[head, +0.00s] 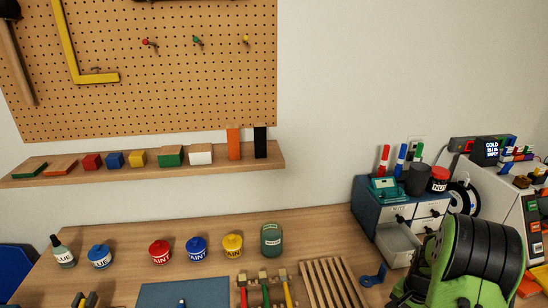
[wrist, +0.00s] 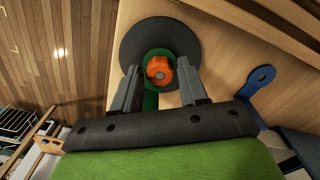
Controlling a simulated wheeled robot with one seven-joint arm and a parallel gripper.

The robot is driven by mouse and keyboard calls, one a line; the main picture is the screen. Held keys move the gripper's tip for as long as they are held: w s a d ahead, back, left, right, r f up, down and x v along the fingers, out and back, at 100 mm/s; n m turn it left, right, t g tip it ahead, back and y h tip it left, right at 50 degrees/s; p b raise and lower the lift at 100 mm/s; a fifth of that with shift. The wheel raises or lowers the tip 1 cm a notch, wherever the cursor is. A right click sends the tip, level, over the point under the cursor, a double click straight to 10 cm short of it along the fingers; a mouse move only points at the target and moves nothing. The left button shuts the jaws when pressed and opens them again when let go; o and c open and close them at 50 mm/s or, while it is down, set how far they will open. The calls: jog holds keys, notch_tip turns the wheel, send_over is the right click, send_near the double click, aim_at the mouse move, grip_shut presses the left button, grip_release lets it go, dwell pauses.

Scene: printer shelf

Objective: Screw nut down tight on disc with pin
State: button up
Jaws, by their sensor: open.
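In the wrist view, a round black disc (wrist: 190,38) shows at the top centre over the wooden table. An orange nut (wrist: 153,67) with a lobed edge sits at the disc's middle, with green around and below it. A grey round end, which looks like the pin (wrist: 160,75), shows in the nut's centre. My gripper (wrist: 159,72) is open, with one grey finger on each side of the nut. I cannot tell whether the fingers touch it or how low the nut sits. In the head view my arm hides this spot.
A blue part with a hole (wrist: 262,76) lies right of the disc; it also shows in the head view (head: 374,277). A slatted wooden rack (head: 330,284) and a drawer unit with an open drawer (head: 396,244) stand near my arm. Paint pots (head: 196,247) line the table's back.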

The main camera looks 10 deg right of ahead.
jog(key=c, duration=0.5)
jog(key=m, duration=0.6)
jog(key=shift+m+b, duration=0.3)
jog(key=m, duration=1)
jog(key=shift+m+b, duration=0.3)
jog(key=o, duration=0.5)
